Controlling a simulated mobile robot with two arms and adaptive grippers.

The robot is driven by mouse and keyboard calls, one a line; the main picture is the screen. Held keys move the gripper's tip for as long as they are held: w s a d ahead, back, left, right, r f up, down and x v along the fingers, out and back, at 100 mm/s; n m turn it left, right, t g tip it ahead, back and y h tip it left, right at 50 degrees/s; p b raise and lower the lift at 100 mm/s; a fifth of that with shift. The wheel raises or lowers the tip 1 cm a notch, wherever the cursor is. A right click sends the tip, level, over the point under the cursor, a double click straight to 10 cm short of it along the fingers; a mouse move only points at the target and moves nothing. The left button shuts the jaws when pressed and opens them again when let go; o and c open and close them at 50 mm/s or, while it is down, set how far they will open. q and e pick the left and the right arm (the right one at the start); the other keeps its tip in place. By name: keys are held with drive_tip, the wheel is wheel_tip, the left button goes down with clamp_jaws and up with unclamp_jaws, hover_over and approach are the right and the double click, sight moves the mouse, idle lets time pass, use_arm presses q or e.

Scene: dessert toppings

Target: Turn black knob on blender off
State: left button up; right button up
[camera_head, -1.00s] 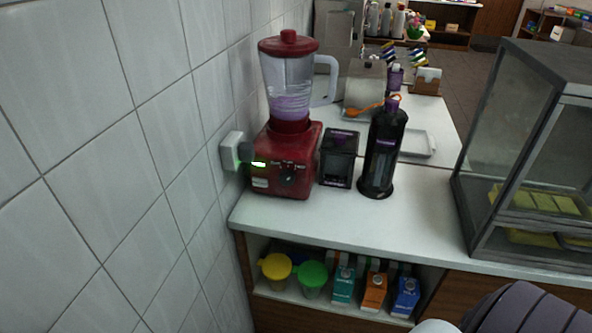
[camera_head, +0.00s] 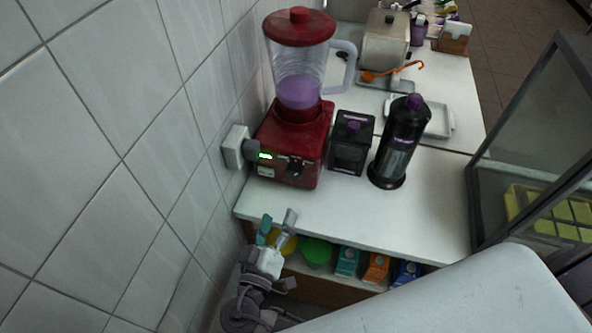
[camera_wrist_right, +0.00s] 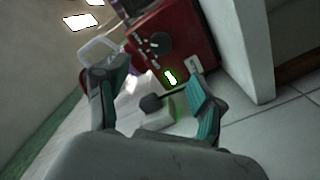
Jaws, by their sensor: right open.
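A red blender (camera_head: 290,140) stands on the white counter against the tiled wall, with purple liquid in its clear jar (camera_head: 300,85). Its black knob (camera_head: 296,170) is on the front of the base, beside a lit green light. The knob also shows in the right wrist view (camera_wrist_right: 159,44). My right gripper (camera_head: 277,226) is open and empty, below and in front of the blender, near the counter's front edge. In the wrist view its two fingers (camera_wrist_right: 153,97) are spread, with the blender base beyond them. My left gripper is not in view.
A wall outlet with a plug (camera_head: 236,147) is left of the blender. A black box (camera_head: 351,145) and a dark bottle (camera_head: 400,142) stand to its right. A glass case (camera_head: 535,140) is at the right. Cartons and lidded cups (camera_head: 317,254) fill the shelf below.

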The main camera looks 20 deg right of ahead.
sight(293, 176)
drive_tip(key=p+x, duration=0.3)
drive_tip(key=x, duration=0.7)
drive_tip(key=shift+w+d+r+p, duration=0.1)
drive_tip(key=shift+w+d+p, duration=0.05)
drive_tip(key=shift+p, duration=0.2)
drive_tip(key=shift+f+x, duration=0.2)
drive_tip(key=shift+x, duration=0.7)
drive_tip(key=c, duration=1.1)
drive_tip(key=shift+c, duration=0.2)
